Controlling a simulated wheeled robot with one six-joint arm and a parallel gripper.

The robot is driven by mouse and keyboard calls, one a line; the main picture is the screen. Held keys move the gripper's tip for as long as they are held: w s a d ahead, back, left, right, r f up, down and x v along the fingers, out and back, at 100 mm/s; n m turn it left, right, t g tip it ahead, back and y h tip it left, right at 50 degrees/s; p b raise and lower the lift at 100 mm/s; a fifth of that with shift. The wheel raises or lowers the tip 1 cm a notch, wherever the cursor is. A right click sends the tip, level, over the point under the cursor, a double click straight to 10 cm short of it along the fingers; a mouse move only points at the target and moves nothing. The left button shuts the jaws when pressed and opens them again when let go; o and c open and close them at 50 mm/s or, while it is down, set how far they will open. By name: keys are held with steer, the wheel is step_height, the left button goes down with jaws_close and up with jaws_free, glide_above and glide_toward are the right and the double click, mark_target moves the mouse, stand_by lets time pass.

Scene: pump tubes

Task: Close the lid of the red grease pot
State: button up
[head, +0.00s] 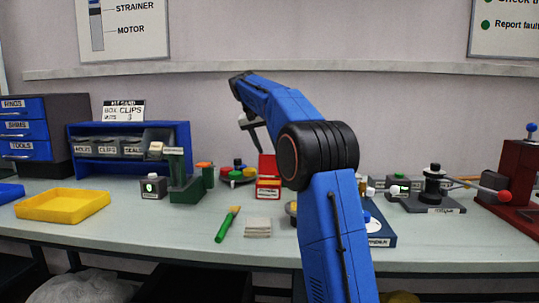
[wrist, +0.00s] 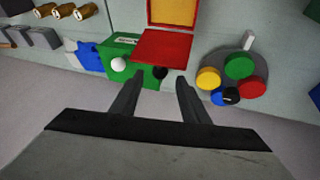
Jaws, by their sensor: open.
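The red grease pot (head: 268,189) stands on the bench in the middle of the head view, a small box with a pale label on its front. Its red lid (head: 267,165) stands open, raised at the back. In the wrist view the pot's yellow inside (wrist: 172,12) shows at the top edge, cut off by the frame, with the red lid (wrist: 162,48) below it. My gripper (head: 255,146) is above and behind the pot, pointing down. In the wrist view my gripper (wrist: 158,82) is open and empty, its fingers apart near the lid's far edge.
A round tray (head: 239,181) of coloured caps stands close beside the pot. A green box (wrist: 118,48) with a white knob is on its other side. A green marker (head: 228,225) and pale stack (head: 257,227) lie in front. A yellow tray (head: 63,205) is at left.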

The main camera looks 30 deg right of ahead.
mark_target(271, 164)
steer(key=shift+x, duration=1.9)
jaws_close()
